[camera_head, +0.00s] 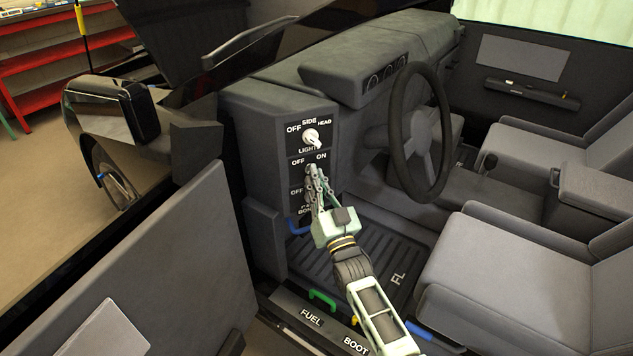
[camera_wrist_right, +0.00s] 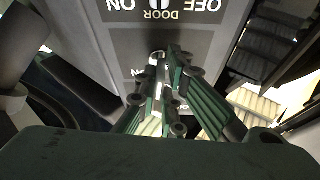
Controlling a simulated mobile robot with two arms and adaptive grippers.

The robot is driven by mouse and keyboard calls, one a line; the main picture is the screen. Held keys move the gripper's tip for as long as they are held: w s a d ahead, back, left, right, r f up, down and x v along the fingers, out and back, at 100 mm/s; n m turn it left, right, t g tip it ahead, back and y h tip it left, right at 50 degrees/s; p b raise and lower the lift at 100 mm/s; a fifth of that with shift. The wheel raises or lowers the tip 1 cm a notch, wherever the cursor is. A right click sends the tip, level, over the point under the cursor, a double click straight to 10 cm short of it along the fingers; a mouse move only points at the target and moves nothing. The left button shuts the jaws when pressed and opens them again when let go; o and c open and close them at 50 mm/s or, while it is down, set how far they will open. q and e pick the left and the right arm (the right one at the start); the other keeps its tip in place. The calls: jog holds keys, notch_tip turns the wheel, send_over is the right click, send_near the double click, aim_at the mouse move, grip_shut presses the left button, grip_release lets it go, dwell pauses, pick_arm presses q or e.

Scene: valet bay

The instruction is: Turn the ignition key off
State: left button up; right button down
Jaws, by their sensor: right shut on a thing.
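My right gripper (camera_head: 314,172) is at the dark switch panel (camera_head: 297,172) left of the steering wheel, at the plate marked OFF and ON below the light switch. Its fingers are closed together there; in the right wrist view the gripper (camera_wrist_right: 168,68) is shut on a small pale metal piece (camera_wrist_right: 157,57) at the plate, which I take to be the ignition key. The fingers hide most of the key, so its exact angle cannot be told. My left gripper is not in view.
The white light knob (camera_head: 312,138) is just above. A door switch plate (camera_wrist_right: 160,14) is close by. The steering wheel (camera_head: 394,135) stands to the right, the open car door (camera_head: 150,275) to the left. Green FUEL (camera_head: 322,299) and yellow BOOT levers are at the sill.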

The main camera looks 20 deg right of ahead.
jog(key=n+y, duration=0.1)
jog(key=n, duration=0.2)
jog(key=shift+d+f+y, duration=0.1)
jog(key=shift+y, duration=0.2)
jog(key=n+y, duration=0.1)
jog(key=n, duration=0.2)
jog(key=shift+d+n+y, duration=0.1)
jog(key=shift+n+y, duration=0.2)
jog(key=shift+y, duration=0.1)
jog(key=n+g+y, duration=0.1)
jog(key=n, duration=0.1)
jog(key=shift+n, duration=0.3)
jog(key=shift+n+g+y+p, duration=0.3)
jog(key=shift+n+y, duration=0.1)
jog(key=shift+n, duration=0.3)
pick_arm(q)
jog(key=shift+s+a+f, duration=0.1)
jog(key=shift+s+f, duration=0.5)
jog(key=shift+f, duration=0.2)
pick_arm(e)
jog(key=c, duration=1.9)
grip_release()
jog(key=shift+o, duration=0.2)
